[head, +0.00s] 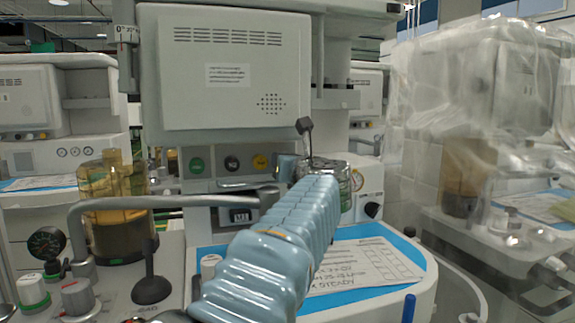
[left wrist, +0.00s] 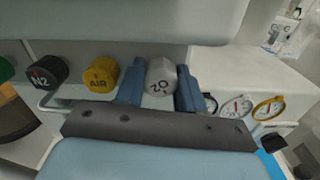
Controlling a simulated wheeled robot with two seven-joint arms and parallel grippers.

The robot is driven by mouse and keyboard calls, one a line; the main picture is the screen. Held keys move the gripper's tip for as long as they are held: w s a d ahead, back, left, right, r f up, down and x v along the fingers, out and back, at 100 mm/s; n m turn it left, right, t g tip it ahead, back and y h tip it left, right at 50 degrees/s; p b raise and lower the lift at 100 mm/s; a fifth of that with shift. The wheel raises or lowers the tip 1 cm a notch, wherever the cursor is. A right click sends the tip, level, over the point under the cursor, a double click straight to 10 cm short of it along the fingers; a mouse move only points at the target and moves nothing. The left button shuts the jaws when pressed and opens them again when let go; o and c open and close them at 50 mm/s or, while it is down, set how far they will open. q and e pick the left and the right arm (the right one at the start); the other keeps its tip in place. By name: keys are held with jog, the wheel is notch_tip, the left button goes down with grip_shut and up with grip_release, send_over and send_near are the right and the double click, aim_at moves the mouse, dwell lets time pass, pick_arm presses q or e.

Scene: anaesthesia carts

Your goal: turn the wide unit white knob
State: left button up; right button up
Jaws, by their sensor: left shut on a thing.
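The white knob (left wrist: 161,74), marked O2, is on the front of the wide unit (head: 235,65). In the left wrist view my left gripper (left wrist: 160,86) has one blue finger on each side of the knob and is shut on it. The O2 marking looks tilted. In the head view a blue-grey part of my left gripper (head: 287,167) shows just right of the yellow knob, and the white knob is hidden there.
Left of the white knob are a yellow AIR knob (left wrist: 101,75), a black N2 knob (left wrist: 47,72) and a green knob (head: 196,165). Gauges (left wrist: 236,107) are at the right. A grey pipe (head: 165,202) crosses in front. A paper sheet (head: 365,265) lies on the blue worktop.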

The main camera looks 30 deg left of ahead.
pick_arm(q)
jog(key=shift+f+n, duration=0.15)
jog(key=shift+n, duration=0.45)
jog(key=o, duration=0.8)
jog(key=b+v, duration=0.2)
jog(key=v, duration=1.2)
jog(key=shift+a, duration=0.1)
